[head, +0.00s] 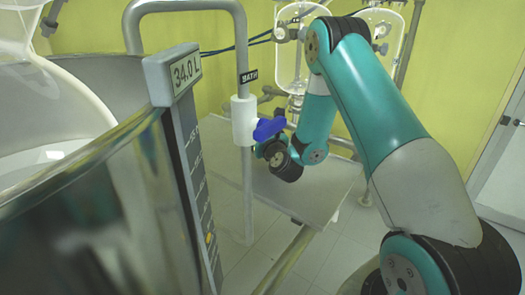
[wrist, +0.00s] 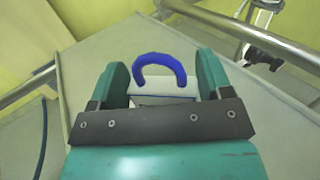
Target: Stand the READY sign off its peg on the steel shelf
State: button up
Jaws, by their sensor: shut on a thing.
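My gripper (wrist: 161,72) has its two teal fingers on either side of a white piece with a blue arched loop, which I take to be the READY sign (wrist: 166,84). It is shut on this sign, and the loop stands up between the fingers. No lettering shows, and the lower part is hidden by my gripper's dark bar. The grey steel shelf (wrist: 100,55) lies beyond and below the sign; I cannot tell whether they touch. In the head view, the steel shelf (head: 325,190) is behind my wrist.
A large steel vessel (head: 90,210) with a 34.0 L gauge (head: 186,70) fills the left. A rail (wrist: 245,35) runs along the shelf's far right.

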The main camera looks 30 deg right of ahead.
jog(key=shift+f+b, duration=0.85)
jog(key=shift+f, duration=0.8)
jog(key=shift+f, duration=0.15)
jog(key=o, duration=1)
